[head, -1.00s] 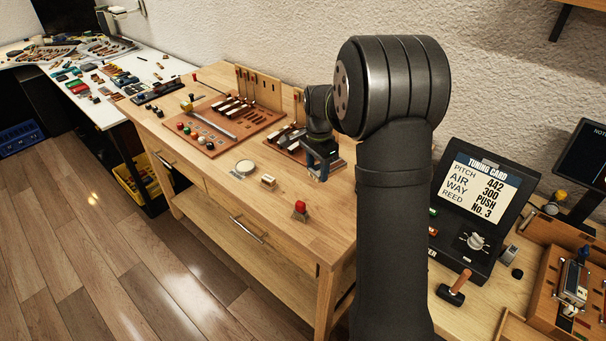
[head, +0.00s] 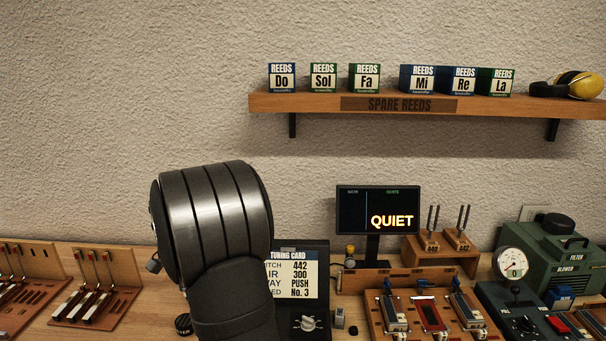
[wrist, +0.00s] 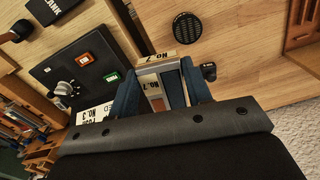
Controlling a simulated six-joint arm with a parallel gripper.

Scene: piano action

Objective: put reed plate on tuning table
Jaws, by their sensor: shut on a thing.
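In the wrist view my gripper (wrist: 160,76) is shut on a silver reed plate (wrist: 151,80) with a small "No. 7" label, between its two blue fingers. The lower part of the plate is hidden by my gripper's body. In the head view my arm hides the gripper and the plate. A wooden fixture (head: 376,325) stands right of the tuning card, with blue-topped metal clamps and a red plate (head: 431,316) between them. I cannot tell for sure that this fixture is the tuning table.
The black tuning card stand (head: 308,318) is close right of my arm. A screen (head: 378,210) reads QUIET. Tuning forks (head: 450,240), a gauge (head: 513,263) and a green blower (head: 556,262) stand further right. Boards with reeds (head: 97,305) lie left. Bare wood shows beneath the gripper.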

